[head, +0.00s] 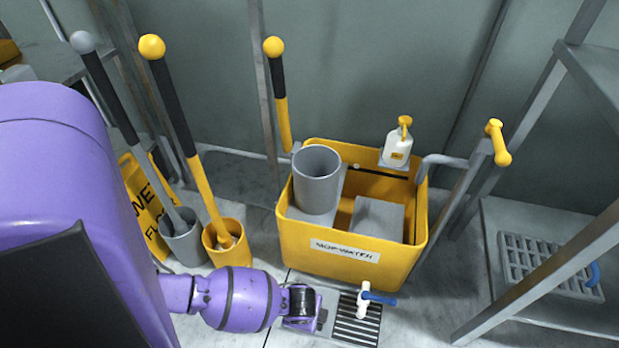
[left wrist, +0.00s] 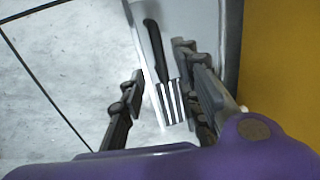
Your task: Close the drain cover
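A floor drain (head: 357,327) with dark parallel slots lies in front of the yellow mop bucket in the head view. A plain grey plate (head: 328,299), likely its cover, lies beside the slots on the left, partly hidden by my left gripper (head: 304,308). In the left wrist view the left gripper (left wrist: 160,88) has its dark fingers apart. A dark handle-like bar (left wrist: 154,48) and the slots (left wrist: 172,100) show between the fingers. I cannot tell whether the fingers touch the bar. My right gripper is in neither view.
The bucket (head: 300,240) stands close behind the drain, with a white tap and blue lever (head: 380,298) above the slots. Mops in grey and yellow holders (head: 228,255) and a wet-floor sign (head: 145,205) stand left. A rack with a grate (head: 520,255) stands right.

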